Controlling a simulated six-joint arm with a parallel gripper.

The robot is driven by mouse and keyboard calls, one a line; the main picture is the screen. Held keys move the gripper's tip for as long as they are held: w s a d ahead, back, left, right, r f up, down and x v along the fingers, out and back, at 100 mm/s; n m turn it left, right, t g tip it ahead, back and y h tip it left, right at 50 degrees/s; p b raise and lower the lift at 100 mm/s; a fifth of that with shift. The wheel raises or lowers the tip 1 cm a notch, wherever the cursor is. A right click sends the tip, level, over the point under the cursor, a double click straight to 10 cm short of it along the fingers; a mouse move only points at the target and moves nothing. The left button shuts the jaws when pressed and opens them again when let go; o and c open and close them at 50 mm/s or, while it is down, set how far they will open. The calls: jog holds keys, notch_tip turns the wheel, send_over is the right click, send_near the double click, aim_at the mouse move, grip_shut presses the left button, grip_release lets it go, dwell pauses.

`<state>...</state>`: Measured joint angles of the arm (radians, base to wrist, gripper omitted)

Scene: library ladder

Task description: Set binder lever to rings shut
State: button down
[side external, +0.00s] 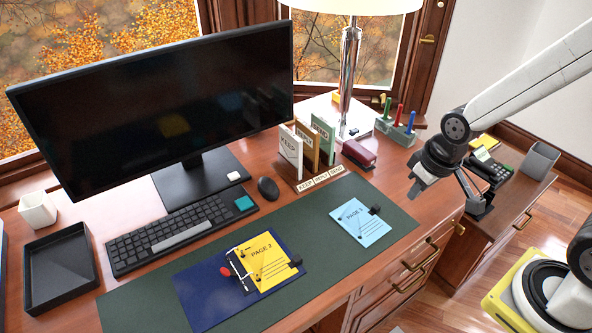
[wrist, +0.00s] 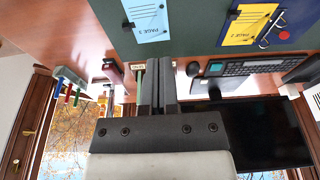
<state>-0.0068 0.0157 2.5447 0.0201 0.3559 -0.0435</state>
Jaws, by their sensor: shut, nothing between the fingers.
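A blue binder (side external: 205,300) lies on the green desk mat, with a yellow sheet marked PAGE 2 (side external: 264,258) on its right part. Its metal ring mechanism and a lever with a red end (side external: 226,271) are beside the sheet's left edge. In the wrist view the binder (wrist: 300,14) is at the top right, partly cut off. My gripper (side external: 416,190) is shut and empty, above the desk's right part, well apart from the binder. Its fingers (wrist: 163,62) show in the wrist view.
A light-blue PAGE 3 sheet (side external: 361,221) with a black clip lies on the mat (side external: 310,205), between binder and gripper. Behind are the keyboard (side external: 172,232), mouse (side external: 268,188), monitor (side external: 160,105), labelled upright holders (side external: 308,150), stapler (side external: 359,153) and lamp (side external: 350,65).

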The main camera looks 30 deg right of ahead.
jog(key=shift+s+d, duration=0.15)
jog(key=shift+s, duration=0.1)
jog(key=c, duration=1.1)
grip_release()
jog(key=o, duration=0.7)
jog(key=shift+w+m, duration=0.35)
jog(key=shift+m, duration=0.05)
jog(key=w+a+f+m+g+y, duration=0.15)
jog(key=w+a+f+m, duration=0.25)
jog(key=w+a+m, duration=0.75)
jog(key=w+a+f+m+y, duration=0.1)
jog(key=w+a+f+m, duration=0.1)
jog(key=a, duration=0.5)
jog(key=w+a+f+m+y, duration=0.1)
jog(key=w+a+f+m, duration=0.1)
jog(key=a+f, duration=0.3)
jog(key=w+a+f+m+g+y, duration=0.1)
jog(key=w+a+f+m, duration=0.1)
jog(key=a, duration=0.7)
jog(key=shift+w+f, duration=0.6)
jog(key=shift+f, duration=0.35)
jog(key=shift+f, duration=0.1)
